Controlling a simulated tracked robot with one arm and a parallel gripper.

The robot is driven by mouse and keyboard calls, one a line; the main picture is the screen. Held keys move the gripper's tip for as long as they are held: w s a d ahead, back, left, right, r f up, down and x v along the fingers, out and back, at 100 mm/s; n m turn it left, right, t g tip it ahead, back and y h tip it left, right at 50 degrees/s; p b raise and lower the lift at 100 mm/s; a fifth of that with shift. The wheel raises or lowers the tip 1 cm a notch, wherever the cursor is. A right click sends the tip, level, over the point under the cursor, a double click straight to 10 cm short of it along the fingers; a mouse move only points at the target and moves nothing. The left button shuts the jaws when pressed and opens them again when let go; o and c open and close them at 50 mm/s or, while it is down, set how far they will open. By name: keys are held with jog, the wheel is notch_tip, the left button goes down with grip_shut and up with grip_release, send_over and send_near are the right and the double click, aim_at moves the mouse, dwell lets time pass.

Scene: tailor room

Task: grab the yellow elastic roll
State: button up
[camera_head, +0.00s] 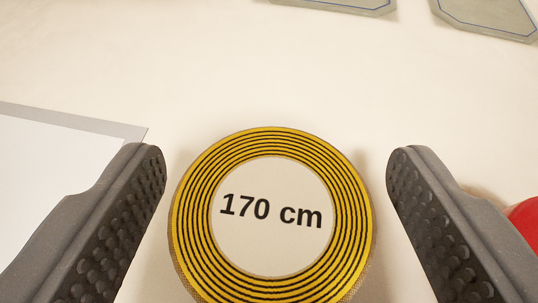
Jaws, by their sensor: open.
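The yellow elastic roll (190,215) lies flat on the pale tabletop at the bottom middle of the view. It has yellow and black rings around a white centre marked "170 cm". Its lower edge is cut off by the frame. My gripper (276,170) is open, with one dark finger to the left of the roll and the other to the right.
A white sheet with a grey border (75,125) lies at the left, partly behind the left finger. A red object (526,222) shows at the right edge behind the right finger. Two grey pieces with blue outlines (487,15) lie at the top right. The tabletop (220,70) beyond the roll is clear.

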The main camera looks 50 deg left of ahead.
jog(key=shift+w+a+f, duration=0.15)
jog(key=shift+a, duration=0.05)
jog(key=c, duration=1.1)
jog(key=shift+o, duration=0.2)
